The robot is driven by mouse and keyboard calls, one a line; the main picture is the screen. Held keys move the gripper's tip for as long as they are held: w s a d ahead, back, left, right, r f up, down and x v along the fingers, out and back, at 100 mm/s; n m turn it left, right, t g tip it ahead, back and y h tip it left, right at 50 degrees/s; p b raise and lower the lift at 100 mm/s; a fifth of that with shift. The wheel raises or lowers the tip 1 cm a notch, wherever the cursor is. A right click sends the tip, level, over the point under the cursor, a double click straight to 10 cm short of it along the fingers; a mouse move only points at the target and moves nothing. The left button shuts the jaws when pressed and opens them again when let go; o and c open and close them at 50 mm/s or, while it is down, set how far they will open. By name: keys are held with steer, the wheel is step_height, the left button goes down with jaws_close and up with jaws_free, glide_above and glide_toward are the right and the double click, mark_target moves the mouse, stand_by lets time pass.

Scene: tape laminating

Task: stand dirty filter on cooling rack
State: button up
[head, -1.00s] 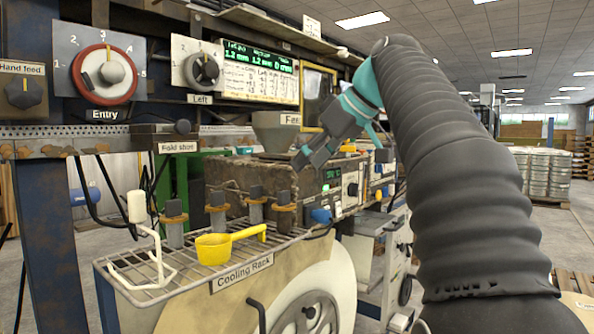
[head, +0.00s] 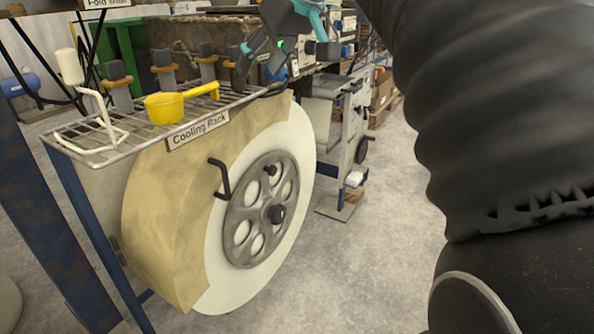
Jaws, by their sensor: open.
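The cooling rack (head: 95,148) is a wire shelf with a "Cooling Rack" label (head: 198,130) on its front edge, at the left. Several dark grey upright pieces with orange-brown bands stand along its back, one at the left (head: 118,95). The rightmost one (head: 238,72) looks browner in its lower part. I cannot tell for sure which of these, if any, is the dirty filter. My gripper (head: 287,52) is at the top, right of and beyond the rack, with its jaws open. No held object shows, and its upper part is cut off.
Machines stand behind. The floor (head: 370,220) to the right is clear.

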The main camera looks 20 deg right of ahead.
steer(key=s+f+m+h, duration=0.1)
steer(key=s+f, duration=0.5)
steer(key=f, duration=0.4)
steer(key=s+a+f+m+h, duration=0.1)
steer(key=s+f, duration=0.5)
steer(key=f, duration=0.4)
steer(key=s+f+m+g+h, duration=0.1)
steer(key=s+f, duration=0.5)
steer(key=f, duration=0.4)
steer(key=shift+s+a+f+h, duration=0.3)
steer(key=shift+s+a+f, duration=0.05)
steer(key=shift+f, duration=0.05)
